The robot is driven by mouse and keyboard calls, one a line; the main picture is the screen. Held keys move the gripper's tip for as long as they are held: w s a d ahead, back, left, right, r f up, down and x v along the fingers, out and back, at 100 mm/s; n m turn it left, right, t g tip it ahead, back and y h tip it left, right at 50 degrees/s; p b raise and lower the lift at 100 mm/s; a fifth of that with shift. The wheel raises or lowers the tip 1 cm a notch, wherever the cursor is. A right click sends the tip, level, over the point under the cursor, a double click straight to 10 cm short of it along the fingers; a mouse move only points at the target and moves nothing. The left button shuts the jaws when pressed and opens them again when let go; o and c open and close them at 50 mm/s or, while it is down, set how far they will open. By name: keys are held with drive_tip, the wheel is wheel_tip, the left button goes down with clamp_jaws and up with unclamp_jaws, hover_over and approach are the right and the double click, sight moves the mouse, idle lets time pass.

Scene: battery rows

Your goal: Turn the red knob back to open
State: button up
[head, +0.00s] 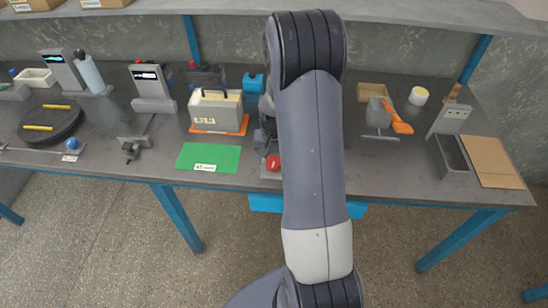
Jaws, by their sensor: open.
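The red knob (273,163) sits on a small pale base near the front edge of the bench, just left of my forearm. My gripper (264,140) shows only as a dark piece at the left edge of my arm, just beyond the knob in the picture. It is open, and most of it is hidden by the arm. I cannot tell whether it touches the knob.
A green mat (208,158) lies left of the knob. Behind it a grey box-like battery (217,111) stands on an orange mat. A clamp with an orange handle (400,124) and a grey tray (450,156) stand to the right. The bench front between them is mostly clear.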

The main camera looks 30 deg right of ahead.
sight(274, 161)
drive_tip(key=shift+f, duration=0.2)
drive_tip(key=c, duration=1)
drive_tip(key=shift+n+b, duration=0.35)
drive_tip(key=shift+n, duration=0.45)
drive_tip(key=o, duration=1)
wheel_tip(274, 161, up, 11)
drive_tip(key=shift+b, duration=0.35)
